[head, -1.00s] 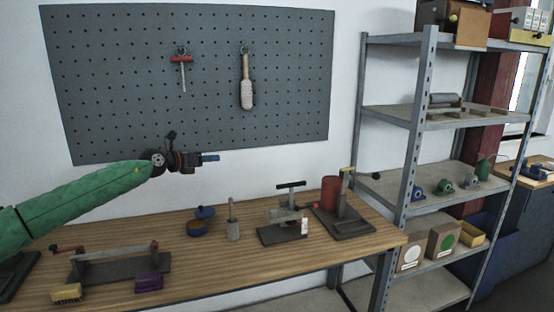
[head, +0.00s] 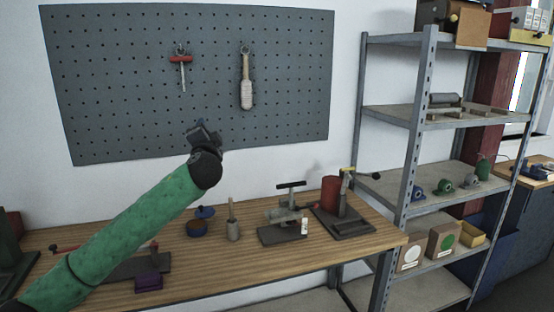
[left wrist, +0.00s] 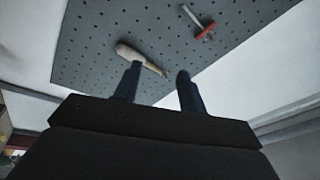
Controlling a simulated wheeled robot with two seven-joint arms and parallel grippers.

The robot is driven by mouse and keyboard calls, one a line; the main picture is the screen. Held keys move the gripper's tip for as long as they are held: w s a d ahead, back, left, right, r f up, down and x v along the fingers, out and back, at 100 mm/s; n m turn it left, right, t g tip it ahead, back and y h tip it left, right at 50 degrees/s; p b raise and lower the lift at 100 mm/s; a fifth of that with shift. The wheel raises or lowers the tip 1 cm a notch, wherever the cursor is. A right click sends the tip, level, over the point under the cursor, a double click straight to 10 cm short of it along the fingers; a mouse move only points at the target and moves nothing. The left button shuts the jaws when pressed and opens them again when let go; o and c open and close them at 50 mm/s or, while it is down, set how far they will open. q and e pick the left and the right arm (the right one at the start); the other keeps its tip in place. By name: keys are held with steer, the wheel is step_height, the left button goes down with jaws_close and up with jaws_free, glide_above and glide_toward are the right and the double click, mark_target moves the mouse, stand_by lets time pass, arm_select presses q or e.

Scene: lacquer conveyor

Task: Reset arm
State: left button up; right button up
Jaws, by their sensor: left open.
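My left arm, in a green sleeve, reaches up from the lower left in the head view. My left gripper (head: 201,133) is raised in front of the lower part of the pegboard, above the workbench. In the left wrist view its two dark fingers (left wrist: 155,88) stand apart with nothing between them. The pegboard (head: 130,80) shows beyond them, with a pale-headed tool (left wrist: 133,54) and a red-handled tool (left wrist: 203,33) hanging on it. My right gripper is not in view.
A metal shelf (head: 400,180) stands at the right. The space above the bench's right half is free.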

arm_select(q)
steer(key=s+d+f+n+g+h, duration=0.15)
steer(key=s+f+g, duration=0.4)
steer(key=f, duration=0.75)
steer(key=s+d+f+n+g+h, duration=0.1)
steer(key=s+f+n+g, duration=0.1)
steer(key=s+f, duration=0.95)
steer(key=s+d+f+n+g+h, duration=0.2)
steer(key=s+f+g, duration=0.25)
steer(key=f, duration=1.15)
steer(key=s+f+n+g, duration=0.1)
steer(key=s+f+g, duration=0.2)
steer(key=s+f, duration=1.1)
steer(key=s+f+n+g, duration=0.2)
steer(key=s+f, duration=1.3)
steer(key=s, duration=0.8)
steer(key=shift+d+g, duration=0.15)
steer(key=shift+g, duration=0.75)
